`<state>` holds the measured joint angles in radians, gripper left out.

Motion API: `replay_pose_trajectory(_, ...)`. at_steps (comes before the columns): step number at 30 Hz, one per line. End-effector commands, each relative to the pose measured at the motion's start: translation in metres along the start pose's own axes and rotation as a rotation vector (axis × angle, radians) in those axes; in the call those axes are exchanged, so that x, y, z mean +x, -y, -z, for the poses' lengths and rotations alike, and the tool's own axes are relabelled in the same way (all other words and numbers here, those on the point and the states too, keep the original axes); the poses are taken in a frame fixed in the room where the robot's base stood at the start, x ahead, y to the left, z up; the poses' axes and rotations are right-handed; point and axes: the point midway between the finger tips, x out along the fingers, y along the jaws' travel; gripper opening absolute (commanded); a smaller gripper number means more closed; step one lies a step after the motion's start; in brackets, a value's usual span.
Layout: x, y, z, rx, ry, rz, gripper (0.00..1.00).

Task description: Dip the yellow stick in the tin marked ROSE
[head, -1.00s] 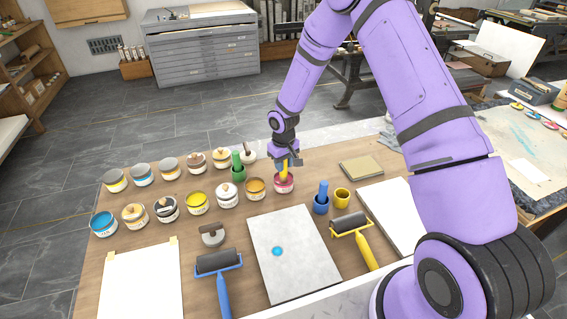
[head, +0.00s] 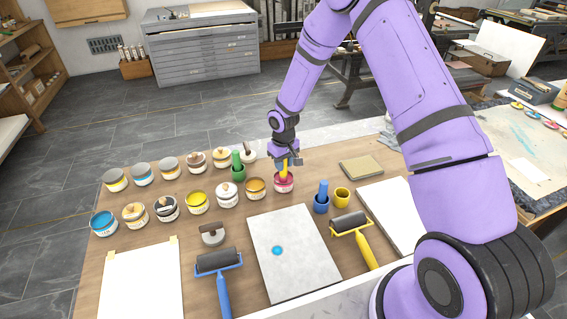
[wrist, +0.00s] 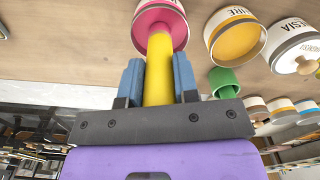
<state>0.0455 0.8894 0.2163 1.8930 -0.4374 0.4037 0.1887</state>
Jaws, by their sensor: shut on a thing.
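My gripper (head: 283,163) is shut on the yellow stick (head: 284,174), above the pink tin (head: 284,187) at the right end of the front row of tins. In the wrist view the yellow stick (wrist: 158,72) runs from between the blue fingertips (wrist: 158,82) to the mouth of the pink tin (wrist: 160,14). Its far end overlaps the tin's opening and appears to be inside; the exact depth is hidden. The label of the pink tin cannot be read here.
An ochre tin (head: 256,189) and a green cup with a green stick (head: 238,172) stand close to the left. A blue stick in a blue cup (head: 321,203) and an empty-looking yellow cup (head: 342,197) stand to the right. A grey slab (head: 296,270) lies in front.

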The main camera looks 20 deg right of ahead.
Motion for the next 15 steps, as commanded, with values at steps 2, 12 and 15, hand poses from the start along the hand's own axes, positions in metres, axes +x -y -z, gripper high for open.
replay_pose_trajectory(2,0.0,0.0,-0.001,0.0,0.003,0.001,0.05)
replay_pose_trajectory(12,-0.024,0.0,-0.001,0.001,0.001,0.0,0.05)
replay_pose_trajectory(15,-0.031,0.0,-0.001,0.001,0.001,0.0,0.05)
